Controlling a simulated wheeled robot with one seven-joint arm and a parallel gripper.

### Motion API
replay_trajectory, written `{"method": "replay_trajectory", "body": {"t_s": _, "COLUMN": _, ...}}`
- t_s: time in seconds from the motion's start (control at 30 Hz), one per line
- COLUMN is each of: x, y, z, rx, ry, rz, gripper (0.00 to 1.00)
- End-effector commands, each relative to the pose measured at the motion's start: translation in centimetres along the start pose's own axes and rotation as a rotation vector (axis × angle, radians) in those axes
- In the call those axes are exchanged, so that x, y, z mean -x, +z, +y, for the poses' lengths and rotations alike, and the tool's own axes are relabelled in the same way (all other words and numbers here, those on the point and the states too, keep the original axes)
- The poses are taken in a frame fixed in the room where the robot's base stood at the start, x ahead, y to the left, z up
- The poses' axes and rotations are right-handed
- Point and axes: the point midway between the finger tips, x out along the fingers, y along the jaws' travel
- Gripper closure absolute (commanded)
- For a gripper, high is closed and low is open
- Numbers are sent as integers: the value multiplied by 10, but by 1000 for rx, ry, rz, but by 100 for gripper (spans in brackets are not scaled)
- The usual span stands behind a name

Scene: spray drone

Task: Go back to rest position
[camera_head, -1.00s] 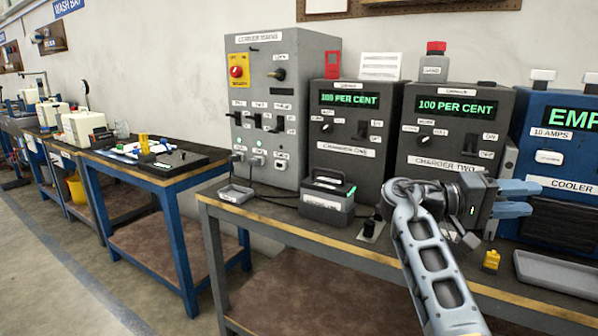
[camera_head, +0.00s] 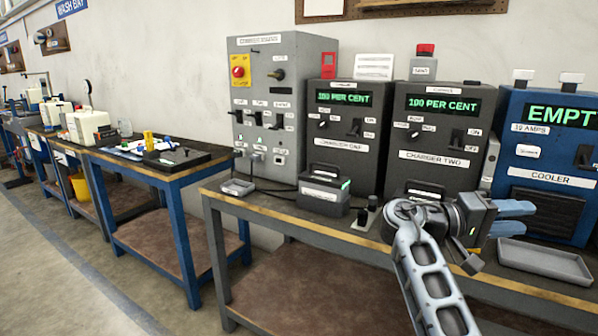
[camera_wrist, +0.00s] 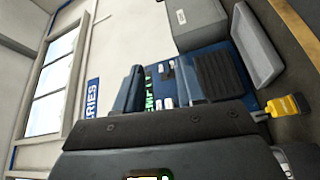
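My gripper (camera_head: 514,218) is at the right of the head view, above the front part of the charger bench (camera_head: 400,253). Its two blue-grey fingers point right, with a gap between them and nothing held. The fingers also show in the wrist view (camera_wrist: 130,90), in front of the blue cooler unit. My grey forearm rises from the bottom edge and hides part of the bench. The cooler (camera_head: 548,165) reads EMPTY. Charger one (camera_head: 345,140) and charger two (camera_head: 435,145) stand behind my arm.
A grey battery (camera_head: 324,192) and a small tray (camera_head: 238,187) sit on the bench. A long grey tray (camera_head: 545,262) lies below my gripper at right. A yellow object (camera_wrist: 284,106) shows in the wrist view. A blue table (camera_head: 165,177) stands left, with open floor in front.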

Motion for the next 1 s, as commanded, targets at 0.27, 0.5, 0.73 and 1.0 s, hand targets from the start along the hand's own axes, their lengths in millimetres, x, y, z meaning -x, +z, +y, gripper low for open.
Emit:
{"method": "replay_trajectory", "body": {"t_s": 0.27, "x": 1, "y": 16, "z": -47, "rx": 40, "ry": -69, "rz": 108, "gripper": 61}}
{"method": "replay_trajectory", "body": {"t_s": 0.5, "x": 8, "y": 49, "z": -115, "rx": 84, "ry": -190, "rz": 273, "gripper": 61}}
{"method": "replay_trajectory", "body": {"t_s": 0.73, "x": 24, "y": 97, "z": -181, "rx": 105, "ry": -347, "rz": 452, "gripper": 61}}
{"method": "replay_trajectory", "body": {"t_s": 1.0, "x": 51, "y": 166, "z": -235, "rx": 89, "ry": -548, "rz": 632, "gripper": 61}}
